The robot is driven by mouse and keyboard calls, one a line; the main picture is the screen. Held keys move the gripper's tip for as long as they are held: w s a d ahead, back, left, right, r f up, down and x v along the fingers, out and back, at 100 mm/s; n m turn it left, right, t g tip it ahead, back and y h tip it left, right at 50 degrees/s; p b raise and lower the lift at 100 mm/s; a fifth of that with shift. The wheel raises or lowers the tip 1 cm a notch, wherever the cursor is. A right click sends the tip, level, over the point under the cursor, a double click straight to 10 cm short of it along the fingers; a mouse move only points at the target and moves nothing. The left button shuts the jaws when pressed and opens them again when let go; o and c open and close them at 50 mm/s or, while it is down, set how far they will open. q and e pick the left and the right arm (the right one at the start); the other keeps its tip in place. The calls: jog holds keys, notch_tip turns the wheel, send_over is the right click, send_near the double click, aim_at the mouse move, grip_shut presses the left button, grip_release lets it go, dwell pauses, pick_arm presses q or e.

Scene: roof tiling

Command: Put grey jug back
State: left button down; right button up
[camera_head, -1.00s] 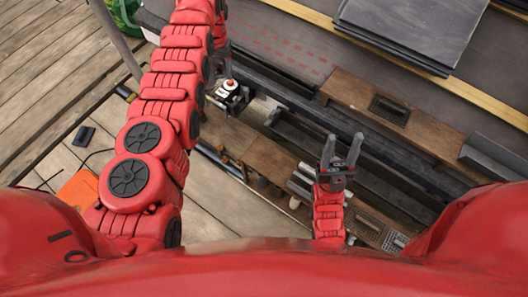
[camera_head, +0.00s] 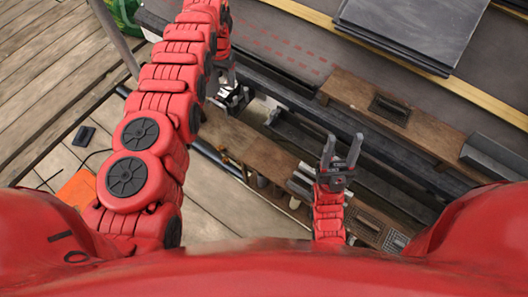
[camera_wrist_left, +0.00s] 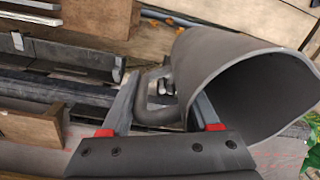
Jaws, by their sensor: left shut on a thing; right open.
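The grey jug (camera_wrist_left: 250,75) fills the right of the left wrist view, its wide open mouth facing right and its hollow inside showing. Its curved handle (camera_wrist_left: 158,108) lies between the fingers of my left gripper (camera_wrist_left: 160,92), which is shut on it. In the head view my left gripper (camera_head: 228,75) is at upper centre, beyond the end of my red arm. I cannot make out the jug there; the arm and gripper seem to hide it. My right gripper (camera_head: 343,150) is open and empty, fingers pointing up the picture, above the dark channels and planks.
A stack of dark slates (camera_head: 415,30) lies at the upper right of the roof. A wooden plank (camera_head: 350,92) carries a black item (camera_head: 389,108). A black and white object (camera_head: 232,98) sits just below my left gripper. Bare decking (camera_head: 50,60) is at left.

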pick_arm(q)
jog(key=s+d+f+m+b, duration=0.1)
jog(key=s+d+f, duration=0.1)
jog(key=s+f, duration=0.35)
jog(key=s+d+f+m, duration=0.1)
jog(key=s+f+m, duration=0.15)
jog(key=f, duration=0.55)
jog(key=s+d+f+m+b, duration=0.1)
jog(key=s+d+f, duration=0.2)
jog(key=s+f, duration=0.45)
jog(key=s+d+f+m+b, duration=0.15)
jog(key=s+f, duration=0.25)
jog(key=s, duration=0.6)
jog(key=w+d+b, duration=0.1)
jog(key=w+d, duration=0.1)
jog(key=w+d+b, duration=0.1)
jog(key=w+d, duration=0.1)
jog(key=w, duration=0.1)
jog(key=w+d+f+b, duration=0.1)
jog(key=w+d+b, duration=0.1)
jog(key=shift+w+d, duration=0.2)
jog(key=shift+w, duration=0.05)
jog(key=w+d, duration=0.1)
jog(key=w, duration=0.1)
jog(key=w+d+b, duration=0.1)
jog(key=w+d, duration=0.1)
jog(key=shift+d+f, duration=0.1)
jog(key=shift+d, duration=0.05)
jog(key=shift+w+d+b, duration=0.35)
jog(key=shift+w, duration=0.3)
